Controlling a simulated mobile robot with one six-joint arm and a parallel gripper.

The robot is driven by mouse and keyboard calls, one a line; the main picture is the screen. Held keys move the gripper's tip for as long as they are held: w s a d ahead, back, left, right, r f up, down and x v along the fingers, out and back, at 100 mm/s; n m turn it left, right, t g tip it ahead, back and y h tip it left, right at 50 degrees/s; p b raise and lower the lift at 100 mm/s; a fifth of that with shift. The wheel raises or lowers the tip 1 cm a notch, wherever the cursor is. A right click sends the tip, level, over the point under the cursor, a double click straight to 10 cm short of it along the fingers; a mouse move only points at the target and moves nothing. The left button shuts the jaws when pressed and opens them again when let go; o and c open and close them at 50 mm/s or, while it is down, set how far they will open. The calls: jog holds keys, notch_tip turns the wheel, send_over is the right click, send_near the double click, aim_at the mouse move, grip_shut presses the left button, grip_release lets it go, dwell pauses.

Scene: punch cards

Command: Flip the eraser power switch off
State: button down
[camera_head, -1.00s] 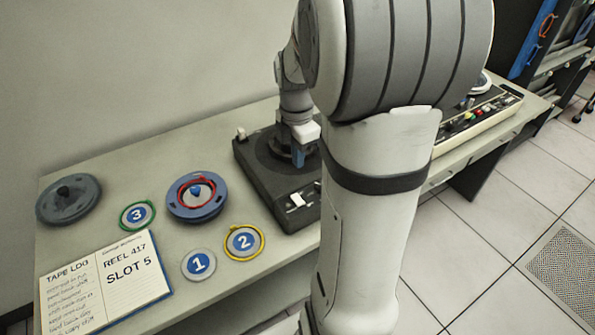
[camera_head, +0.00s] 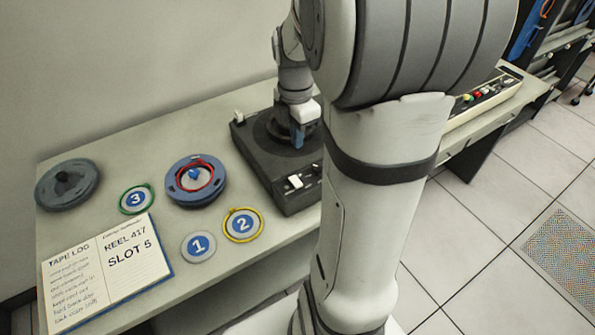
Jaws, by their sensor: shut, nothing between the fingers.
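The tape eraser (camera_head: 255,158) is a dark box on the table, left of my own arm, with a round black spindle on top. A small white rocker switch (camera_head: 295,181) sits on its top near the front edge, and a second small white part (camera_head: 239,117) is at its back left corner. I cannot read any label on either. My gripper (camera_head: 297,140), with blue fingertips, is shut and empty. It points down over the eraser by the spindle, behind the front switch and apart from it. My arm hides the eraser's right part.
A blue reel with a red ring (camera_head: 172,192), a grey reel (camera_head: 68,186), numbered discs (camera_head: 198,246) and an open tape log (camera_head: 140,262) lie on the table to the left. A console with coloured buttons (camera_head: 483,97) stands to the right. Bare tabletop shows behind the reels (camera_head: 150,145).

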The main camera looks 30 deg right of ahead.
aim_at(298, 184)
jog(key=f, duration=0.9)
jog(key=f+p, duration=0.1)
jog(key=f, duration=0.3)
jog(key=shift+s+f, duration=0.3)
jog(key=shift+f, duration=0.1)
jog(key=shift+s+f+b, duration=0.1)
jog(key=shift+f+b, duration=0.15)
jog(key=shift+b, duration=0.05)
jog(key=shift+r, duration=0.1)
jog(key=shift+w+r, duration=0.2)
jog(key=shift+w, duration=0.65)
jog(key=shift+r+p, duration=0.1)
jog(key=shift+p, duration=0.25)
